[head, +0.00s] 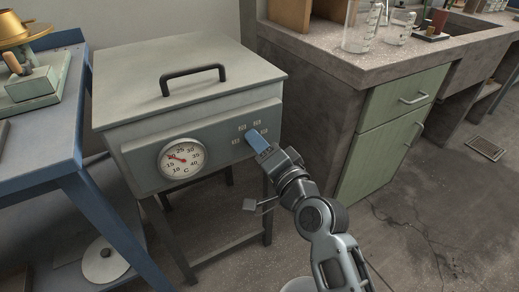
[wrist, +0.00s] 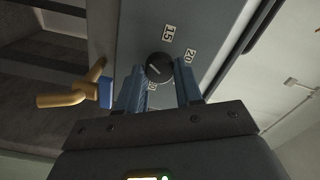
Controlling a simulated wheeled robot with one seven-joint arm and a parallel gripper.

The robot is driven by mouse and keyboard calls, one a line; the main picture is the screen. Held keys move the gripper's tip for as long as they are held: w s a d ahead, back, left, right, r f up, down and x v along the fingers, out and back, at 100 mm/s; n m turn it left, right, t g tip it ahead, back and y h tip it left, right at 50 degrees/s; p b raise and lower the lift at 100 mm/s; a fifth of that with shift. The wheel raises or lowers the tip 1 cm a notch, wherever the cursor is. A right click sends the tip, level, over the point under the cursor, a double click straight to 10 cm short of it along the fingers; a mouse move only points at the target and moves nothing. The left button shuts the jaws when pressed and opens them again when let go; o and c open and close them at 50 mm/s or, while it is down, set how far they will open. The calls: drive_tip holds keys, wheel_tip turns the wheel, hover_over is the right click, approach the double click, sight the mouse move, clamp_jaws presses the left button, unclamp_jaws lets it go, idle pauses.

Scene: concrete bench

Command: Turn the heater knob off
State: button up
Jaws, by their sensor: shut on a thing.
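The heater is a grey box (head: 139,146) on a dark stand in the head view, with a flat lid, a round dial gauge (head: 183,158) and small labels on its front panel. Its knob (wrist: 159,67) is black and round in the wrist view, with a pale line pointing toward the lower left. Labels reading 15 and 20 are beside it. My gripper (head: 251,137) reaches the panel right of the gauge and hides the knob in the head view. In the wrist view its blue fingers (wrist: 157,80) are on both sides of the knob, shut on it.
A blue table (head: 85,190) stands close on the left, with a scale-like device on it. A concrete bench (head: 330,62) with glassware and green drawers (head: 400,105) stands on the right. A tan handle-like thing (wrist: 70,97) is left of my fingers in the wrist view.

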drive_tip(key=shift+a+f+n, duration=0.1)
drive_tip(key=shift+n, duration=0.4)
drive_tip(key=o, duration=1)
drive_tip(key=v, duration=0.8)
drive_tip(key=shift+w, duration=0.1)
